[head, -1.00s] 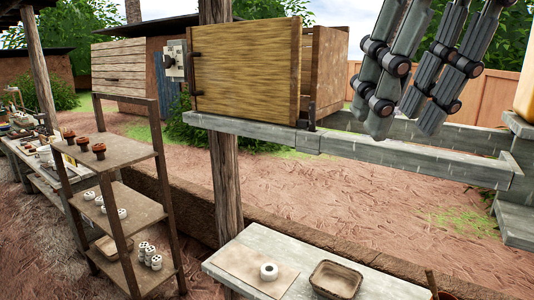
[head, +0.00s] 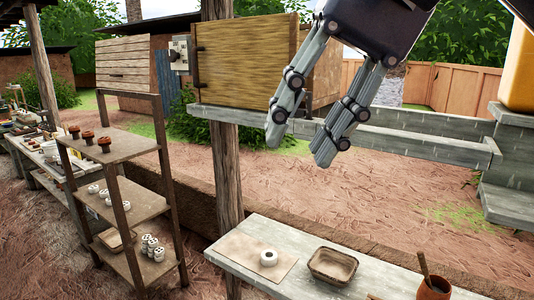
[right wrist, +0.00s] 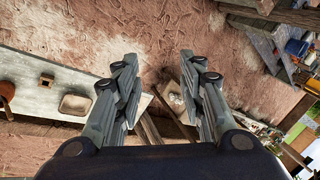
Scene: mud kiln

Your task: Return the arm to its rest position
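My right gripper (head: 299,143) hangs from the upper right of the head view, fingers pointing down and left. It appears in front of the wooden box. In the right wrist view my right gripper (right wrist: 158,60) has its two fingers well apart, with nothing held between them. The ground and part of a wooden structure show beyond and between the fingers. My left gripper is in neither view.
A shelf rack (head: 135,207) stands left.

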